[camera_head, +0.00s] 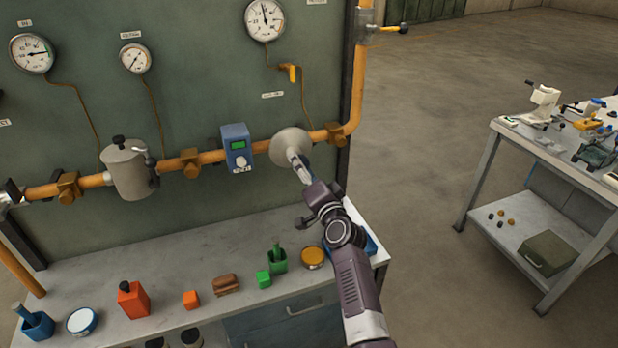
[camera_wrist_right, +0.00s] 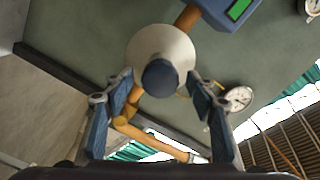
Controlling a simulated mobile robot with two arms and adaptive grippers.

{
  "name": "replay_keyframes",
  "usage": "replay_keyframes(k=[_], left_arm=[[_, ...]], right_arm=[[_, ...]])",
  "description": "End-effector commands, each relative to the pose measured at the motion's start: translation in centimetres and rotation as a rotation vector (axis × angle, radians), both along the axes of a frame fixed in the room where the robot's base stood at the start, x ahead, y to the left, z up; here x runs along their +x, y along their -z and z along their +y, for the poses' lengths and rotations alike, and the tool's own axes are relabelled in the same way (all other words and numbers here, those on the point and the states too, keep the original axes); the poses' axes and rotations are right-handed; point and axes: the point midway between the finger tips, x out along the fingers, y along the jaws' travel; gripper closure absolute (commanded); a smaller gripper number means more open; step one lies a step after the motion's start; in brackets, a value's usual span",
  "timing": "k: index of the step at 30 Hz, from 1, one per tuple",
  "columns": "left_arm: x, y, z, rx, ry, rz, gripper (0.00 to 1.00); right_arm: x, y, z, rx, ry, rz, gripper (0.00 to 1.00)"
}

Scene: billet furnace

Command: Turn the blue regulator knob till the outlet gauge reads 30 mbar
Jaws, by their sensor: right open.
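The dark blue regulator knob (camera_wrist_right: 160,78) sits at the centre of a pale round regulator body (camera_wrist_right: 158,48), which is also on the orange pipe in the head view (camera_head: 285,146). My right gripper (camera_head: 298,160) is at the regulator, open, with one finger on each side of the knob in the wrist view (camera_wrist_right: 160,82). I cannot tell whether the fingers touch the knob. In the head view the gripper mostly hides the knob. A round white gauge (camera_head: 265,19) is above the regulator, its needle pointing nearly straight up; its numbers are too small to read. My left gripper is not in view.
A blue box with a green display (camera_head: 237,147) is on the pipe left of the regulator. A yellow-handled valve (camera_head: 291,73) is above. Two more gauges (camera_head: 32,53) (camera_head: 135,57) hang left. The bench (camera_head: 190,262) below holds several small items. A side table (camera_head: 485,165) stands right.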

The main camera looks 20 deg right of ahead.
Motion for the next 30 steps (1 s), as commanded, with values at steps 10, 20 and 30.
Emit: replay_keyframes(k=[10,20,30], left_arm=[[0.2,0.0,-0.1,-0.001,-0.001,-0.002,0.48],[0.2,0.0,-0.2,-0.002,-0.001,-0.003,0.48],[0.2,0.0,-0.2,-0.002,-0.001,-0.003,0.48]], right_arm=[[-5.6,0.1,-0.2,0.000,0.002,0.001,0.49],[-10.7,0.1,-0.4,0.000,0.001,0.001,0.49],[-11.6,0.0,-0.4,0.001,0.000,0.000,0.49]])
